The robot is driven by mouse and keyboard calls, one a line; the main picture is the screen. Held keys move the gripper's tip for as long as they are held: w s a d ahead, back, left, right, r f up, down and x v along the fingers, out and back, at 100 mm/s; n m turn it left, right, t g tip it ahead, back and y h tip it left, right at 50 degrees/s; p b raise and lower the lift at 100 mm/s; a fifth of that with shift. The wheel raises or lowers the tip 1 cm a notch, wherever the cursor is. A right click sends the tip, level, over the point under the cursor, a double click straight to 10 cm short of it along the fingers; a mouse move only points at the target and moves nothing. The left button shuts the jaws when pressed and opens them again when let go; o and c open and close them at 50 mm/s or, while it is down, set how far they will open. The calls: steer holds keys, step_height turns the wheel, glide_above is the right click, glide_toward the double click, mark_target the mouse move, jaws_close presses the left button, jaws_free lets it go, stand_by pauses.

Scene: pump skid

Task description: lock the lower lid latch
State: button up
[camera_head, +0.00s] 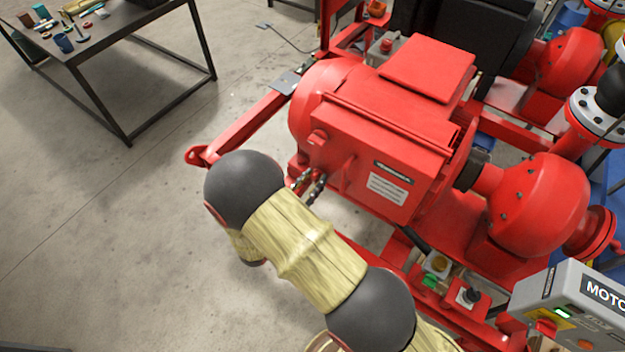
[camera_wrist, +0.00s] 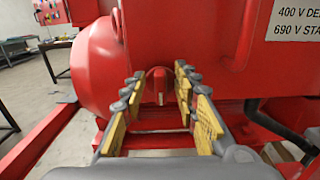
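The terminal box (camera_head: 375,160) is a red box on the side of the red motor. A small red latch with a round base and an upright tab (camera_wrist: 160,86) shows low on the box in the wrist view, between my fingers. My gripper (camera_wrist: 158,88) is open around it, with yellow-padded fingers on either side; I cannot tell whether they touch it. In the head view my gripper (camera_head: 308,183) is at the box's lower left, and the lower latch is not clearly visible there. Another red latch (camera_head: 318,137) sits higher on the box.
A label plate (camera_head: 388,188) is on the box. The red pump (camera_head: 540,205) and a grey motor control box (camera_head: 570,305) stand at right. A red frame rail (camera_head: 240,125) runs at left. A dark workbench (camera_head: 110,35) is at upper left, with open floor before it.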

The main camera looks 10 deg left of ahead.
steer(key=shift+c, duration=0.7)
jaws_close()
steer(key=shift+m, duration=0.3)
steer(key=m+b, duration=0.6)
steer(key=shift+s+d+f, duration=0.15)
steer(key=shift+d+f, duration=0.1)
steer(key=m+b, duration=0.3)
steer(key=b, duration=0.1)
steer(key=m+b, duration=0.8)
steer(key=shift+s+d+f+b, duration=0.1)
steer(key=shift+d+f+b, duration=0.2)
steer(key=shift+f+b, duration=0.1)
steer(key=shift+m, duration=0.3)
